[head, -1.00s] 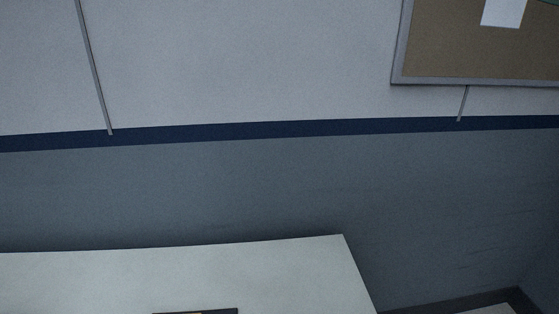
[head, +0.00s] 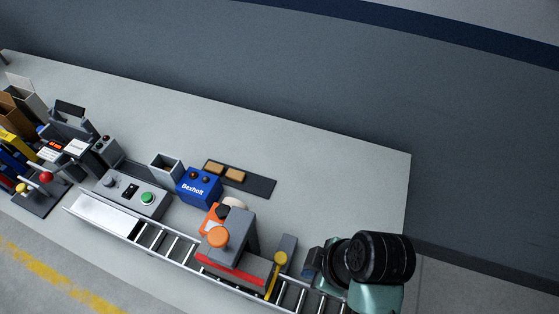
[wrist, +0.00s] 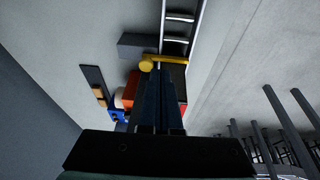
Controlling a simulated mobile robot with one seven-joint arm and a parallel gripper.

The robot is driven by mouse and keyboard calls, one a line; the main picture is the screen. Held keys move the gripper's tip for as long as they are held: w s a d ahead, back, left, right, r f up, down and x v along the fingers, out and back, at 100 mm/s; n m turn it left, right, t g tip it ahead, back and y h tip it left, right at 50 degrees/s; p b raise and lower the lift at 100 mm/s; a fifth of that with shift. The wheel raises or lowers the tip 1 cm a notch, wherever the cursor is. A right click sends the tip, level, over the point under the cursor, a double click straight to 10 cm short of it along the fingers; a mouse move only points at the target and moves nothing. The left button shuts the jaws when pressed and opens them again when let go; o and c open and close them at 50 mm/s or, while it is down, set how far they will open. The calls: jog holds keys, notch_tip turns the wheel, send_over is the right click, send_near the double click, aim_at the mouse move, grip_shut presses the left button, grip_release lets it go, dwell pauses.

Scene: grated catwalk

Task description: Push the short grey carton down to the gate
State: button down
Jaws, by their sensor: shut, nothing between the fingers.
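A roller conveyor (head: 180,247) runs along the front of the pale bench. A yellow arm with a round knob (head: 281,259), hinged by a grey block (head: 288,245), crosses it and looks like the gate. A low grey body (head: 252,268) with a red strip sits just left of that arm; I cannot tell whether it is the short grey carton. My gripper (head: 312,262) is small and partly hidden by my wrist, right of the yellow arm. In the wrist view its dark fingers (wrist: 158,75) are together and empty, pointing toward the yellow knob (wrist: 147,62).
Behind are a blue box (head: 199,187), an open grey bin (head: 165,167) and a control box with a green button (head: 147,198). Clutter fills the left end. The bench's back right (head: 350,185) is clear.

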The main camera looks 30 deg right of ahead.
aim_at(274, 282)
jog(key=shift+g+y, duration=0.3)
jog(key=p+x, duration=0.1)
jog(key=x, duration=0.2)
jog(key=a+x, duration=0.1)
jog(key=x, duration=0.3)
jog(key=a+p+x, duration=0.1)
jog(key=x, duration=0.3)
jog(key=shift+w+a+r+p, duration=0.1)
jog(key=shift+w+r+p, duration=0.05)
jog(key=shift+w+p, duration=0.15)
jog(key=shift+w+a, duration=0.25)
jog(key=shift+a, duration=0.05)
